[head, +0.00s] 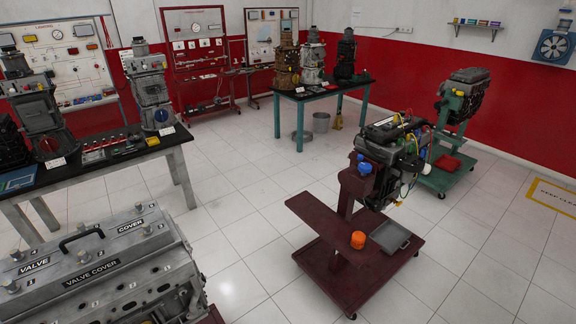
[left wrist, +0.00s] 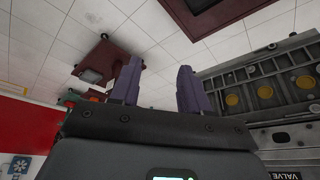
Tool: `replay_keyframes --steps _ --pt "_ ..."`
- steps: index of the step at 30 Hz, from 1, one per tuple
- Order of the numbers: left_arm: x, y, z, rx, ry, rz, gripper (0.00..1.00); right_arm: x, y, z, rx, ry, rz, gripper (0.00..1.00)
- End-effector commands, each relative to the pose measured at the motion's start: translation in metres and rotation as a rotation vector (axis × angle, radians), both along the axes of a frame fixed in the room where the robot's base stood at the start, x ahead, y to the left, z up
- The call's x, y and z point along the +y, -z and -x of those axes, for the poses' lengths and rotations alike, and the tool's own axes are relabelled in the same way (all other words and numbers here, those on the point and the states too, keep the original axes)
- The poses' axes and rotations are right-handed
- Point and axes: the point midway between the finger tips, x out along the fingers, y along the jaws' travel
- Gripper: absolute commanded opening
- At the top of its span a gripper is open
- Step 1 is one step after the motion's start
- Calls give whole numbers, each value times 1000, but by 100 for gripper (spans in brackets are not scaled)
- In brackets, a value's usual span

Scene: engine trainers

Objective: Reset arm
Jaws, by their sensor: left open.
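My left gripper (left wrist: 155,88) shows in the left wrist view with its two purple fingers apart and nothing between them. Beyond its fingertips are white floor tiles, with an engine block to the right. Neither of my grippers shows in the head view. The right gripper is in no view.
A large engine with a valve cover (head: 95,262) fills the lower left of the head view. A dark red trolley (head: 335,245) carries an engine (head: 385,165), an orange cap (head: 358,240) and a grey tray (head: 390,237). White floor (head: 240,200) is clear between them.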

Motion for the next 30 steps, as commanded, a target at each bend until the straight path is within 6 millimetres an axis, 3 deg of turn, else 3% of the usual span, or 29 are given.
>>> replay_keyframes --steps 2,3,18,24,30 --pt "4 4 18 104 -51 0 46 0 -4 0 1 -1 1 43" --pt "3 -20 16 92 -45 0 46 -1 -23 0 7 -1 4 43" --pt "3 -150 15 90 -39 -2 46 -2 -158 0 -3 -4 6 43" --pt "3 -172 15 90 -38 -3 46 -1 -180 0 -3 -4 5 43" --pt "3 -176 15 90 -38 -3 46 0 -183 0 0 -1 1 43"
